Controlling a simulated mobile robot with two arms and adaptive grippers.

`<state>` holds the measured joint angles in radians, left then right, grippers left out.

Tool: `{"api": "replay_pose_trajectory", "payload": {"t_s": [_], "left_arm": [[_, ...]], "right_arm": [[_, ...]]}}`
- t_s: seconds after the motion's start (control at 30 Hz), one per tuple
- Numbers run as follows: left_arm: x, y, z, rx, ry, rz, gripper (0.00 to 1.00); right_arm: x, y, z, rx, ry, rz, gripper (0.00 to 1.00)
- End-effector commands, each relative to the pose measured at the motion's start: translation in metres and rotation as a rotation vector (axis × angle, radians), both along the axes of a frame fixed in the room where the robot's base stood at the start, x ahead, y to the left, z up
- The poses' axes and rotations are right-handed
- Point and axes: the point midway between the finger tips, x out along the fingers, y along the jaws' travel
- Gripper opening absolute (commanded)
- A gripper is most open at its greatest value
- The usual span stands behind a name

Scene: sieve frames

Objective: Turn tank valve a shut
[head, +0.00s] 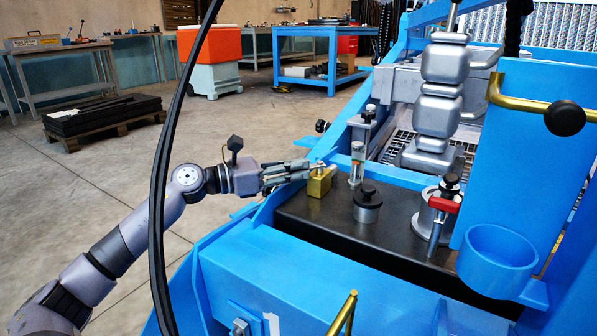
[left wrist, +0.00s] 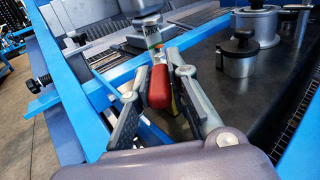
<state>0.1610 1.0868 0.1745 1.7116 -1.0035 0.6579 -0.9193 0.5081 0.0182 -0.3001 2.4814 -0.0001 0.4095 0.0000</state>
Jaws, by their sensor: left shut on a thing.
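A small brass valve (head: 319,183) stands at the left edge of the black plate, in the head view. Its red handle (left wrist: 159,88) shows in the left wrist view, between my fingers; the brass body is mostly hidden there. My left gripper (head: 304,172) reaches in from the left and is shut on the red handle. It also shows in the left wrist view (left wrist: 160,94). A second valve with a red handle (head: 445,204) stands farther right on the plate, apart from my gripper. No label tells which valve is a. My right gripper is not in view.
The black plate (head: 310,215) also carries a lidded metal pot (head: 367,208) and a slim sight tube (head: 356,168) close to my gripper. Blue frame beams (head: 340,145) run beside them. A blue cup holder (head: 497,256) is at the right. Open floor lies left.

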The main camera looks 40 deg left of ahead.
Motion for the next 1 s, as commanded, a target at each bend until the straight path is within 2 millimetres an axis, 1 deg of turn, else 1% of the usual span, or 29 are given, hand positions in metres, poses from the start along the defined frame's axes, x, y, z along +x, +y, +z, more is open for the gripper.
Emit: {"api": "replay_pose_trajectory", "payload": {"t_s": [0.27, 0.3, 0.57, 0.87, 1.0], "left_arm": [[0.0003, 0.0006, 0.0, -0.002, 0.0, 0.002, 0.0], [0.0003, 0.0004, 0.0, -0.002, 0.0, 0.002, 0.19], [0.0, -0.0004, 0.0001, -0.002, 0.0, -0.001, 0.36], [-0.0005, -0.0006, 0.0001, -0.002, 0.001, -0.002, 0.37], [-0.0055, 0.0027, -0.0009, -0.002, 0.003, -0.002, 0.37]], "right_arm": [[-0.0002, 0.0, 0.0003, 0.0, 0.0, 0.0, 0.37], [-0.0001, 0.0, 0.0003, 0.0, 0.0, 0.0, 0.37], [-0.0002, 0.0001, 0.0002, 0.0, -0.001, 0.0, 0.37], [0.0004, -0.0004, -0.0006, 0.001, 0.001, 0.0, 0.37], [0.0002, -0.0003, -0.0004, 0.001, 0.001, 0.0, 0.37]]}}
